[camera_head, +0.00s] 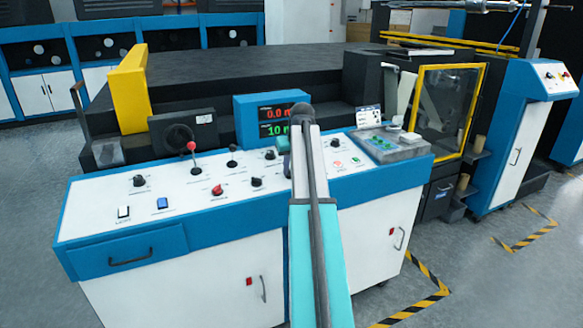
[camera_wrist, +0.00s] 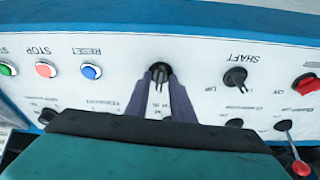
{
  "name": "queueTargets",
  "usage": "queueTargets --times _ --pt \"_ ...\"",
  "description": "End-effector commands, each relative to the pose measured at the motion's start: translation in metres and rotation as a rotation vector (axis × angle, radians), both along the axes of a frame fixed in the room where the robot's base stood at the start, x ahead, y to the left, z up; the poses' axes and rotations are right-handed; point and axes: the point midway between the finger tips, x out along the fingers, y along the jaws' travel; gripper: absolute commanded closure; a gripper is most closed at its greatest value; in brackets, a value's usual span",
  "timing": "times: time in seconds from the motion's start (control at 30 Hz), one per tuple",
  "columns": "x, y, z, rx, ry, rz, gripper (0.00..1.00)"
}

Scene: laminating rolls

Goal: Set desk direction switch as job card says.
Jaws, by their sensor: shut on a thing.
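The control desk (camera_head: 105,205) has a white sloped panel with several knobs and levers. In the wrist view a black rotary knob (camera_wrist: 160,68) sits between the two fingertips of my gripper (camera_wrist: 161,80), which is shut on it. Its lettering is partly covered by the fingers, so I cannot read its name or setting for sure. In the head view my arm hides this knob and the fingertips. A small white card (camera_head: 369,115) stands at the back of the desk; its text is too small to read.
Beside the held knob are the blue RESET button (camera_wrist: 91,71), red STOP button (camera_wrist: 45,69) and black SHAFT knob (camera_wrist: 235,78). A red knob (camera_wrist: 305,83) and red-ball lever (camera_head: 192,148) stand farther along. A display (camera_head: 272,117) rises behind the panel.

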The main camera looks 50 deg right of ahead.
Motion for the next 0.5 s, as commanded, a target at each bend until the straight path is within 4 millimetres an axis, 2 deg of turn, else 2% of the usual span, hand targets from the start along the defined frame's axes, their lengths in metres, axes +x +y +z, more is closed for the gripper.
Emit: queueTargets --times 0.5 --pt "0.0001 0.0006 0.0023 0.059 -0.023 -0.372 1.0"
